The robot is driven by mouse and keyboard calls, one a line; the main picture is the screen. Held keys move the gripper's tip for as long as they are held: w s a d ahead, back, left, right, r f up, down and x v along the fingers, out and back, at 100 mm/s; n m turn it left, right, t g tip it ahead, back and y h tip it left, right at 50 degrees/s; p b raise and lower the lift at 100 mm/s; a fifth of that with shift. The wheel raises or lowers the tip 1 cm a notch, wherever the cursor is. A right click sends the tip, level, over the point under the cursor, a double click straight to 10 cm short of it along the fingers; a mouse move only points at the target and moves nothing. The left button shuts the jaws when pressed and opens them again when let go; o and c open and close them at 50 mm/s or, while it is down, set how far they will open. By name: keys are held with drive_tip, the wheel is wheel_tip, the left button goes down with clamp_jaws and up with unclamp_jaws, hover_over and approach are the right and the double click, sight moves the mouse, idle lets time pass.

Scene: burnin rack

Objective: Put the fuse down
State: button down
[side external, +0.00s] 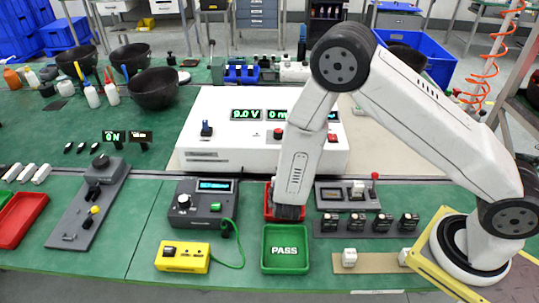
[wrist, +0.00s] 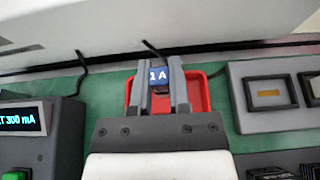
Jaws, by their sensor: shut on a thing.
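The fuse (wrist: 159,76) is a small dark blue block marked "1 A", seen in the wrist view between my fingers. My gripper (wrist: 160,78) is shut on it. In the wrist view it is over a red tray (wrist: 194,92); I cannot tell whether the fuse touches the tray floor. In the side view my gripper (side external: 288,212) points down at the red tray (side external: 269,207), and the arm hides most of that tray and the fuse.
A green PASS tray (side external: 287,269) stands just in front of the red tray. A dark meter box (side external: 205,214) is to the left, a grey socket panel (side external: 347,196) to the right. The white power supply (side external: 225,140) stands behind. A yellow device (side external: 182,257) sits front left.

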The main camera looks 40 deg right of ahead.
drive_tip(key=shift+f, duration=0.55)
drive_tip(key=shift+f, duration=0.1)
drive_tip(key=shift+f, duration=1.7)
drive_tip(key=shift+f, duration=0.15)
drive_tip(key=c, duration=0.6)
unclamp_jaws()
drive_tip(key=shift+a+r, duration=0.15)
drive_tip(key=shift+r, duration=0.1)
drive_tip(key=v, duration=1.1)
drive_tip(key=shift+s+a, duration=0.25)
drive_tip(key=shift+s, duration=0.1)
